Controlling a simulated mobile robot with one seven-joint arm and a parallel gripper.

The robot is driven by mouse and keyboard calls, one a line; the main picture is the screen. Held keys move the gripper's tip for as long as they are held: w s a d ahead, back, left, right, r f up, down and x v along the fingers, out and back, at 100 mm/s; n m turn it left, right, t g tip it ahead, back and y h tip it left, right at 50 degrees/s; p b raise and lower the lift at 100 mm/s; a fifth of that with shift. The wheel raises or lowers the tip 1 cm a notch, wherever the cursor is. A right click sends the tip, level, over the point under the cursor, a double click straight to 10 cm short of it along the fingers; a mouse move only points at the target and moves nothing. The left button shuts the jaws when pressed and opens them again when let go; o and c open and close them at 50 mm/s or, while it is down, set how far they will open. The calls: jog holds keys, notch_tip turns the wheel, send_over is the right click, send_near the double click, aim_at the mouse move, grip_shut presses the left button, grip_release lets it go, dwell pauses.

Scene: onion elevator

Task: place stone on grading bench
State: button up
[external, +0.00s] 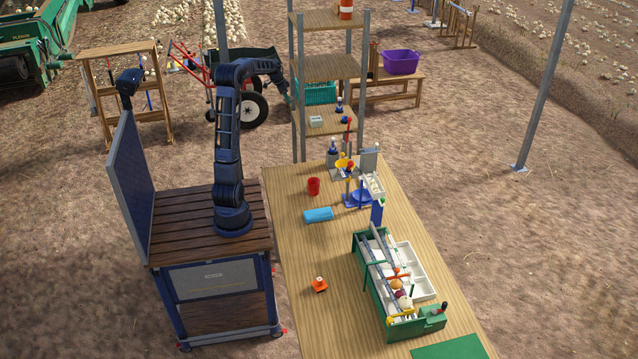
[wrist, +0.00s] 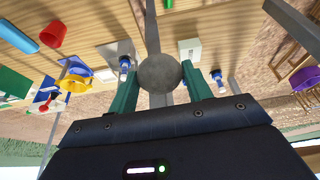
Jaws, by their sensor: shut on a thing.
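My gripper (wrist: 160,75) is shut on a grey round stone (wrist: 159,73), held between its two green fingers in the wrist view. In the external view my arm reaches right and my gripper (external: 287,91) is by the left side of the wooden shelf rack, above the ground. The stone cannot be made out there. The long wooden bench (external: 296,262), which I take as the grading bench, stands in front of my base, apart from the gripper. A green sorting unit with white trays (external: 372,295) stands on its right part.
The shelf rack (external: 330,68) has posts close to my gripper. The bench's middle is mostly bare. A purple tub (external: 401,62) sits behind.

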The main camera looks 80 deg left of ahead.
jog(key=w+d+r, duration=0.5)
jog(key=w+d, duration=0.1)
jog(key=d, duration=0.4)
jog(key=w+d+f+m+h, duration=0.1)
jog(key=w+d+f+m, duration=0.15)
jog(key=w+d, duration=0.8)
jog(key=w+d+f+m, duration=0.2)
jog(key=w+d+f, duration=0.1)
jog(key=w+d, duration=0.7)
jog(key=w+d+f+m+h, duration=0.1)
jog(key=w+d+f, duration=0.15)
jog(key=d, duration=0.95)
jog(key=w+d+f+m+g, duration=0.1)
jog(key=w+d+m, duration=0.15)
jog(key=d, duration=0.85)
jog(key=w+d+f+m+h, duration=0.1)
jog(key=w+d+f, duration=0.15)
jog(key=d, duration=0.95)
jog(key=s+d+f+m, duration=0.1)
jog(key=d+f+m, duration=0.1)
jog(key=d, duration=1.5)
jog(key=m+g+h, duration=0.1)
jog(key=m+g, duration=0.2)
jog(key=m, duration=0.4)
send_over(347, 330)
jog(key=a, duration=0.2)
notch_tip(347, 330, down, 9)
jog(key=shift+h, duration=0.3)
notch_tip(347, 330, down, 20)
jog(key=shift+d, duration=0.15)
